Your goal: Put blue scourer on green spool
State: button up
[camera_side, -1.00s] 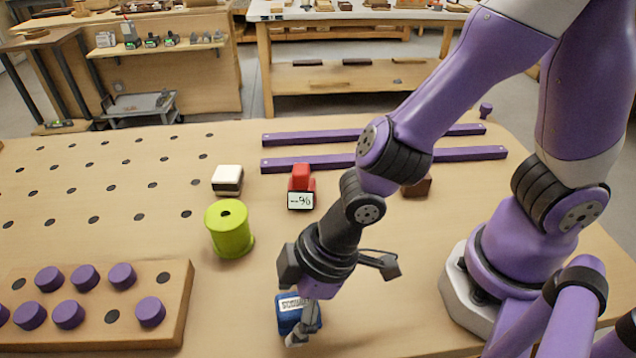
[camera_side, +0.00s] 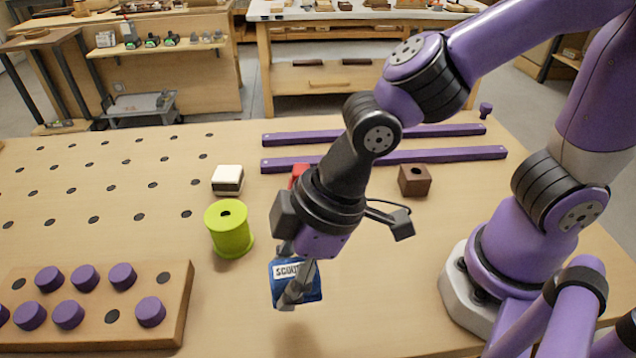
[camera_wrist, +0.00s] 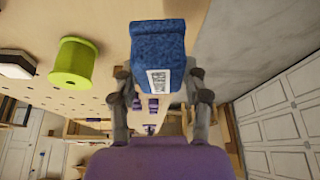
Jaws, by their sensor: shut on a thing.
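The blue scourer (camera_side: 284,286) with a white label is held between the fingers of my gripper (camera_side: 291,280), above the bench top. It also shows in the wrist view (camera_wrist: 158,48), between the two fingertips of my gripper (camera_wrist: 160,85). The green spool (camera_side: 229,229) stands upright on the bench, left of the scourer and apart from it. Its flat top has a dark centre hole. The spool also shows at the upper left of the wrist view (camera_wrist: 74,64). Nothing lies on the spool.
A white-and-black block (camera_side: 228,180) stands behind the spool. A red object (camera_side: 297,175) is partly hidden by my arm. A brown block (camera_side: 415,180) lies to the right. Purple bars (camera_side: 480,153) lie behind. A wooden board (camera_side: 178,292) with purple pegs is front left.

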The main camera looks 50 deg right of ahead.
aim_at(210, 215)
jog(key=w+a+r+m, duration=0.1)
jog(key=w+a+r, duration=0.2)
jog(key=w+r, duration=0.4)
notch_tip(210, 215, up, 3)
jog(key=shift+a+r, duration=0.1)
jog(key=shift+a, duration=0.1)
jog(key=w+d+f, duration=0.2)
jog(key=w, duration=0.1)
jog(key=w+d+f, duration=0.2)
jog(key=w, duration=0.1)
jog(key=w+d+f, duration=0.2)
jog(key=w, duration=0.1)
jog(key=shift+w+f, duration=0.15)
jog(key=shift+w, duration=0.15)
jog(key=shift+w+d+f, duration=0.15)
jog(key=shift+w, duration=0.05)
jog(key=shift+f, duration=2)
jog(key=shift+f, duration=0.15)
jog(key=o, duration=1.1)
